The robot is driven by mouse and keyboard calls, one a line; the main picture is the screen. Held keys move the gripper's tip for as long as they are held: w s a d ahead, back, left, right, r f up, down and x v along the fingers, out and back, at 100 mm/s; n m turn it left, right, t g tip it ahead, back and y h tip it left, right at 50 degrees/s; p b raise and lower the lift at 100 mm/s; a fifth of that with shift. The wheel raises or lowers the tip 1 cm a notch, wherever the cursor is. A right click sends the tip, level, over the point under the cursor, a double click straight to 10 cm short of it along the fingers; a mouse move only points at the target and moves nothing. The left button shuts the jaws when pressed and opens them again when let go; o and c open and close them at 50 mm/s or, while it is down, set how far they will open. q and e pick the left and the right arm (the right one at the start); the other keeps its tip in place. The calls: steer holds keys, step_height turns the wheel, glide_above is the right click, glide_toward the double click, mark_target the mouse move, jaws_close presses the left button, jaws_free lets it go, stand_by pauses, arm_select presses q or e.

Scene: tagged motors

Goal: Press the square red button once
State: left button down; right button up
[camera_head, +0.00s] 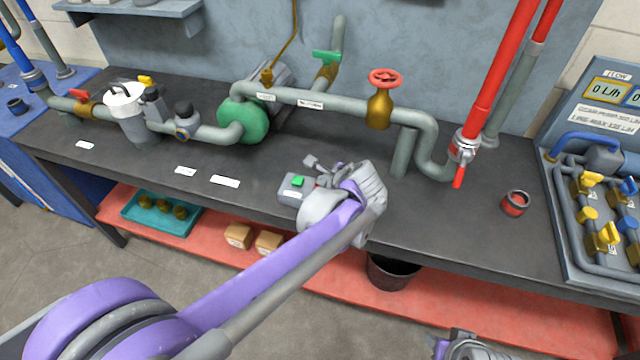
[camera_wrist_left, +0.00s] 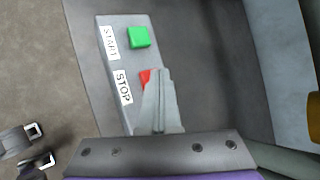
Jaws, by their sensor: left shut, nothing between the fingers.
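A grey control box (camera_head: 291,189) sits at the front edge of the dark bench. In the left wrist view the box (camera_wrist_left: 112,80) carries a square green button (camera_wrist_left: 139,37) labelled START and a square red button (camera_wrist_left: 145,76) labelled STOP. The green button also shows in the head view (camera_head: 298,181). My left gripper (camera_head: 325,174) is over the box. In the left wrist view its shut, empty fingers (camera_wrist_left: 161,76) cover most of the red button; I cannot tell whether they touch it. My right gripper (camera_head: 456,346) is partly in view at the bottom, away from the bench.
Grey pipes (camera_head: 335,103) with a green pump (camera_head: 243,120) and a red valve wheel (camera_head: 385,78) stand behind the box. A red can (camera_head: 515,203) stands to the right. Below is a red shelf (camera_head: 340,283) with boxes and a teal tray (camera_head: 134,213).

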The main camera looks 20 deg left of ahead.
arm_select(q)
steer(key=shift+r+p, duration=0.5)
steer(key=shift+r, duration=0.3)
steer(key=shift+r, duration=0.1)
step_height(320, 180, up, 5)
steer(key=p, duration=0.3)
steer(key=shift+p, duration=0.35)
